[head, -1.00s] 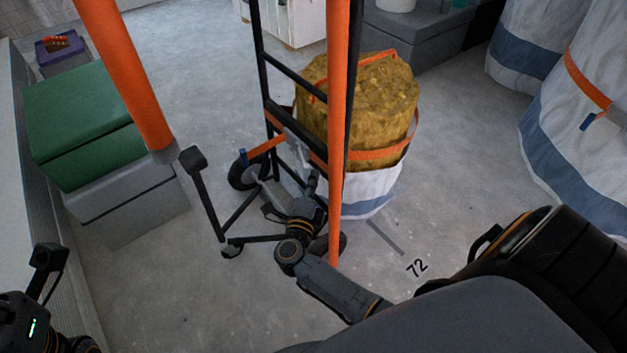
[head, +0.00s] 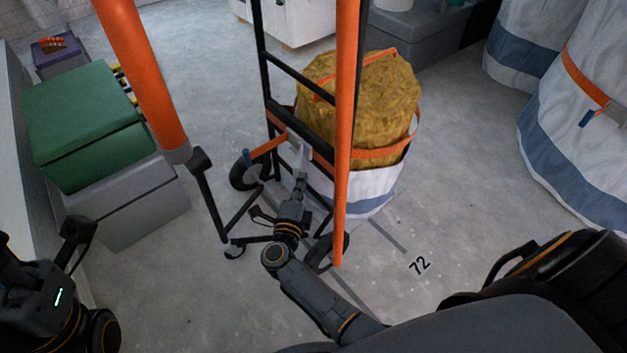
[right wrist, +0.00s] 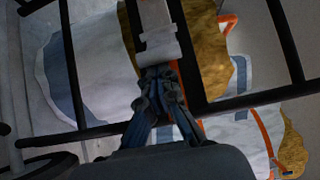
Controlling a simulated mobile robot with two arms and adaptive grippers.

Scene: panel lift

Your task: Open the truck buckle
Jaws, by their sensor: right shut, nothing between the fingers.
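The black hand truck (head: 265,90) stands upright in the head view. An orange strap (head: 372,153) runs from it around a straw-filled white sack. The grey truck buckle (head: 300,152) sits on the strap at the truck's frame. It shows larger as a pale metal piece in the right wrist view (right wrist: 157,42). My right gripper (head: 300,178) is shut and empty, its tips just below the buckle. In the right wrist view the closed fingertips (right wrist: 156,76) are at the buckle's lower end; I cannot tell whether they touch. My left gripper (head: 75,270) is at the lower left, away from the truck; its opening is unclear.
A green-lidded grey box (head: 85,125) stands at the left. Two orange posts (head: 140,70) cross the view, one close to my right forearm. White-blue sacks (head: 575,150) stand at the right.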

